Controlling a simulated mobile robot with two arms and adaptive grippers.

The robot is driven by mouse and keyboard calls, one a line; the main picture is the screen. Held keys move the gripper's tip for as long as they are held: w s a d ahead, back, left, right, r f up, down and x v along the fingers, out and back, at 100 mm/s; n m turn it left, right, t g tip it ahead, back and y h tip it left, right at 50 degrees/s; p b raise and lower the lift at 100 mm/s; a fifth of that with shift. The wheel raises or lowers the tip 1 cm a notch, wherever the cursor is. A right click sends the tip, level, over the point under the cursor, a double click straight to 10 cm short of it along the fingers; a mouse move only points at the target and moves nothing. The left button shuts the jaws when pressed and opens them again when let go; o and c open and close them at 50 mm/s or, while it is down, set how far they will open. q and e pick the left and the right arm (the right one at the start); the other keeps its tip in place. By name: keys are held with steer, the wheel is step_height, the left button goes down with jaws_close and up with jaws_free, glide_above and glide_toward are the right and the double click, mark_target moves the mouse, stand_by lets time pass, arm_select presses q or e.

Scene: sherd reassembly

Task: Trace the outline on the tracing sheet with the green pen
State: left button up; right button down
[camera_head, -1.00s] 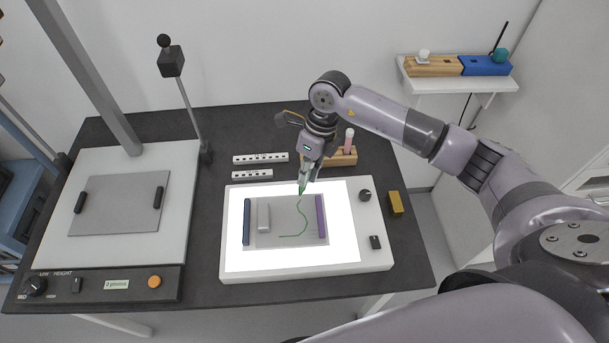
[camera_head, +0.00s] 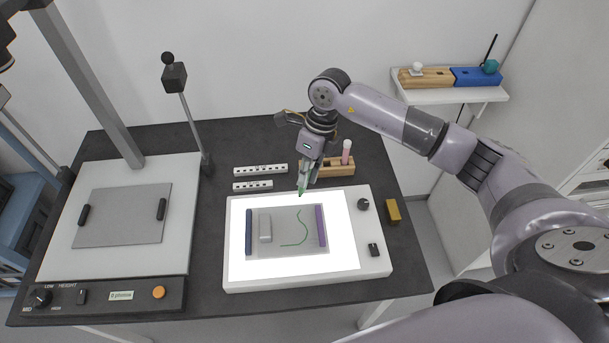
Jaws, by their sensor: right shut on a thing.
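My right gripper (camera_head: 308,178) is shut on the green pen (camera_head: 301,189) above the far edge of the light box. The pen points down. Its tip shows just beyond the far edge of the tracing sheet (camera_head: 277,224), apart from the green line's upper end; its height is hard to tell. The sheet lies grey on the lit panel. Any outline beneath the green line cannot be told apart.
A dark blue bar (camera_head: 249,232) and a purple bar (camera_head: 321,226) lie along the sheet's sides, with a grey block (camera_head: 265,228) on it. The light box (camera_head: 378,262) has knobs at right. A wooden holder (camera_head: 338,168) and white strips (camera_head: 260,170) stand behind.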

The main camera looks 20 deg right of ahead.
steer(key=shift+r, duration=0.65)
